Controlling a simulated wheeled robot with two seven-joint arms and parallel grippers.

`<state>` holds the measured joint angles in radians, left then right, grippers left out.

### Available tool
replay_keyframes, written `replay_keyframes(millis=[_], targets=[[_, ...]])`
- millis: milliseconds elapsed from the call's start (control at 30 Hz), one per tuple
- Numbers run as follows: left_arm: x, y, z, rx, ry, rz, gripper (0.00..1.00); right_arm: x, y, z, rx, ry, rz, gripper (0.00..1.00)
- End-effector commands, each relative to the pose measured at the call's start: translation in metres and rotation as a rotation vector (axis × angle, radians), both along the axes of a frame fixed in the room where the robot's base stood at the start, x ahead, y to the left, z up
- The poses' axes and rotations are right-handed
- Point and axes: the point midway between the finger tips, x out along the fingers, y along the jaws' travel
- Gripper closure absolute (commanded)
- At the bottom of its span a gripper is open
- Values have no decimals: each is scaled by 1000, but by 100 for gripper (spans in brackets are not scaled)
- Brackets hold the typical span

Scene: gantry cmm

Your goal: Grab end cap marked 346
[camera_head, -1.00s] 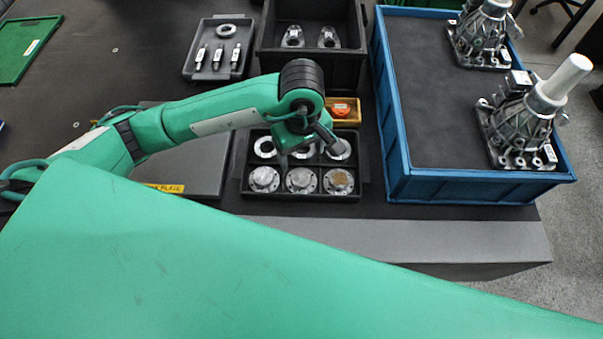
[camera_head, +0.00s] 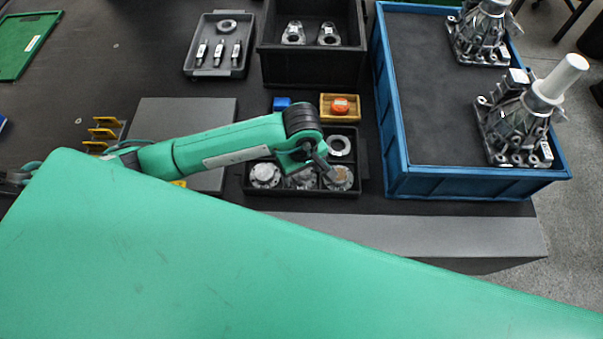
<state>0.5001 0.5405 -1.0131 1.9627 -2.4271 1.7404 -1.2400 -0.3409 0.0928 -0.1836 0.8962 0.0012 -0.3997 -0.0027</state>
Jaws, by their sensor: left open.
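A black compartment tray (camera_head: 358,180) holds round metal parts. The front row has a silver flanged cap at left (camera_head: 264,175), a middle cap (camera_head: 300,181) partly covered by my gripper, and a right cap (camera_head: 342,178) with a brownish centre. A ring-shaped part (camera_head: 340,146) lies in the back right compartment. My arm hides most of the rest of the back row. No number such as 346 is legible. My left gripper (camera_head: 326,172) is open, over the front row between the middle and right caps. I cannot tell whether it touches either. My right gripper is not in view.
Behind the tray are a blue block (camera_head: 281,103) and a wooden box (camera_head: 325,113) with an orange item. A black bin (camera_head: 312,68) stands farther back. A tall blue crate (camera_head: 440,184) with metal housings stands at right. A grey tray (camera_head: 215,72) lies back left.

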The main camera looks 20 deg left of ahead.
Motion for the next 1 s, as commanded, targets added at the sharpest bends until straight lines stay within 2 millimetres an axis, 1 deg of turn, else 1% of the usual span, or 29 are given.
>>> replay_keyframes(millis=[100, 133, 267, 300, 400, 633, 767, 867, 967, 1000], targets=[[0, 0, 0, -1, -1, 0, 30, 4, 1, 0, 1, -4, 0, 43], [0, 0, 0, -1, -1, 0, 34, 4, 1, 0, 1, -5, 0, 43], [0, 0, 0, -1, -1, 0, 59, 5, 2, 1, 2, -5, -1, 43], [0, 0, 0, -1, -1, 0, 67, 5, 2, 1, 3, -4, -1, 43], [0, 0, 1, -1, -1, 0, 84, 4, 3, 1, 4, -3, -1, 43], [1, 0, 1, -1, -1, 0, 84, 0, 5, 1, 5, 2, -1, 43], [1, 0, 7, -2, -4, -1, 84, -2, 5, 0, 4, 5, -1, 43], [1, -1, 16, -2, -4, 0, 84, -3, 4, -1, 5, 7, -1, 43], [2, 0, 31, -3, -6, -3, 84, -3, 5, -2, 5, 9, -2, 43], [2, -1, 39, -2, -6, -2, 84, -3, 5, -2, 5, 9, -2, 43]])
